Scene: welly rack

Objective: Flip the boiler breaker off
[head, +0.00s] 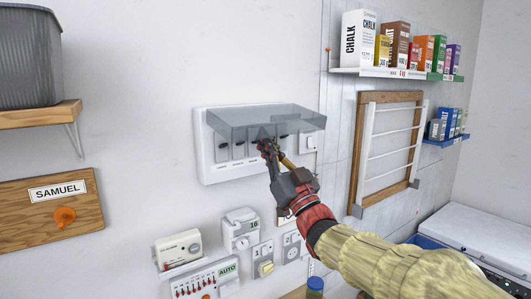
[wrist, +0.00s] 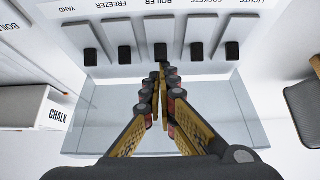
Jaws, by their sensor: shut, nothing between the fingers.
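The breaker panel (head: 208,165) is a white box on the wall with its smoky clear cover (head: 265,118) raised. In the wrist view the labels appear upside down. The boiler breaker (wrist: 160,52) is the middle of a row of black toggles there, between freezer (wrist: 125,53) and sockets (wrist: 197,50). My gripper (head: 266,148) is shut and empty, under the cover at the row. In the wrist view its fingertips (wrist: 160,72) are just in front of the boiler toggle; I cannot tell whether they touch. In the head view my gripper hides the boiler toggle.
The yard (wrist: 90,57) and lights (wrist: 232,50) toggles stand at the row's ends. A separate switch (head: 308,143) sits at the panel's right. Below are a timer (head: 241,225) and a controller (head: 207,281). A chalk shelf (head: 390,72) and wooden rack (head: 360,150) are on the right.

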